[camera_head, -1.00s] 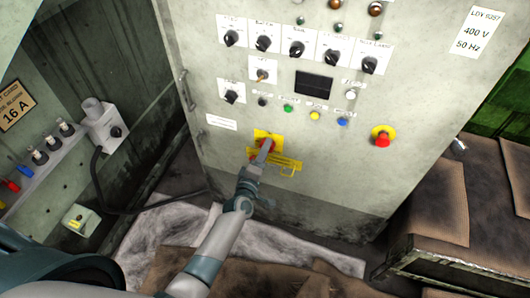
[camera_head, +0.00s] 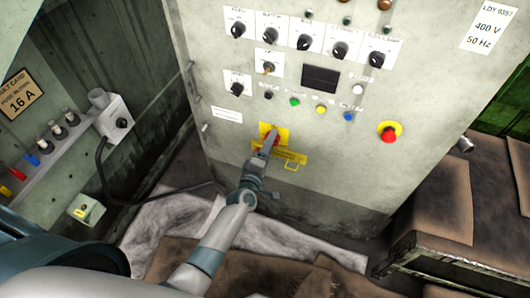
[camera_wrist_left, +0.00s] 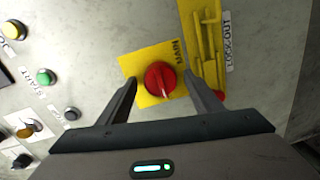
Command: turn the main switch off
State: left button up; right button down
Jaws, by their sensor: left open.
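The main switch is a red rotary knob (camera_wrist_left: 160,79) on a yellow plate marked MAIN (camera_wrist_left: 142,62). In the head view its yellow plate (camera_head: 266,129) shows low on the grey cabinet front, with the knob mostly hidden by my gripper. My left gripper (camera_head: 271,137) reaches up to it from below. In the left wrist view the open fingers (camera_wrist_left: 160,84) stand on either side of the knob, with gaps; I cannot tell whether they touch it. My right gripper is not in view.
A yellow lockout bracket (camera_wrist_left: 205,45) sits right beside the switch plate. Above are selector knobs, coloured buttons and a dark display (camera_head: 320,78). A red emergency stop button (camera_head: 389,134) is to the right. A socket box (camera_head: 118,122) with a cable is at left.

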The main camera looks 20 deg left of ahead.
pick_arm(q)
jog(key=s+r+b, duration=0.1)
jog(key=s, duration=1.6)
jog(key=shift+s+a+r, duration=0.15)
jog(key=shift+a, duration=0.15)
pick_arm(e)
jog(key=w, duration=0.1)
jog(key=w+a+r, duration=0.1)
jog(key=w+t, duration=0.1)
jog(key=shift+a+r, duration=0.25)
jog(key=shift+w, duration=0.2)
